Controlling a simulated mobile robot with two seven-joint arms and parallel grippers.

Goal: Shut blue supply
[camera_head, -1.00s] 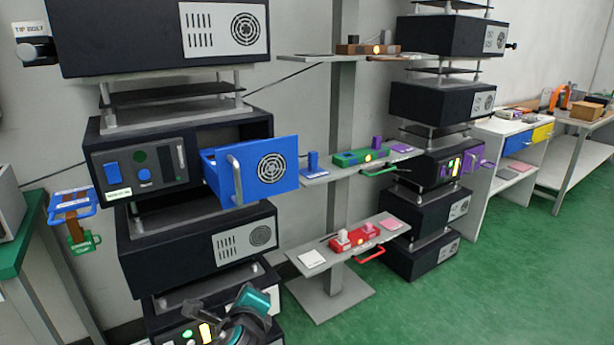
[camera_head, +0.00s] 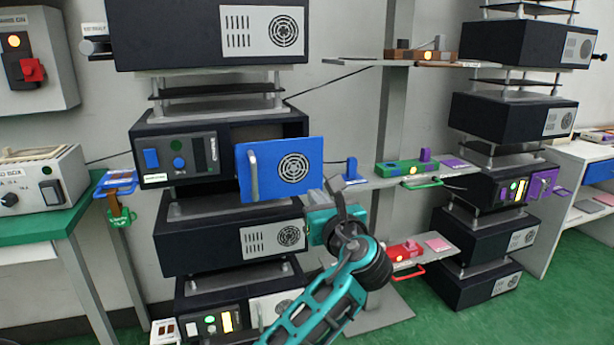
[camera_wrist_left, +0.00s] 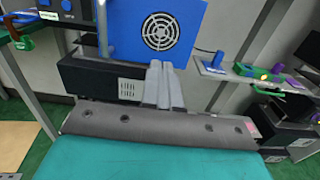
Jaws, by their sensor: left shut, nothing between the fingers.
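The blue supply is a dark housing (camera_head: 152,128) with a blue front panel (camera_head: 275,170) that has a round grille and a pale vertical handle (camera_head: 253,175). The panel stands out in front of a dark opening, so the supply is open. Left of the opening are a blue switch (camera_head: 151,159) and a blue knob (camera_head: 179,163). My left gripper (camera_head: 334,190) is shut and empty, beside the panel's lower right edge. In the left wrist view its fingers (camera_wrist_left: 158,72) overlap the lower edge of the blue panel (camera_wrist_left: 168,30); contact cannot be told. My right gripper is not in view.
More dark units stand above and below in the same rack. To the right, a grey post carries shelves with a blue lever (camera_head: 352,170), a green fixture (camera_head: 405,167) and a red fixture (camera_head: 404,252). A green-topped bench (camera_head: 45,222) stands left. Green floor is open at right.

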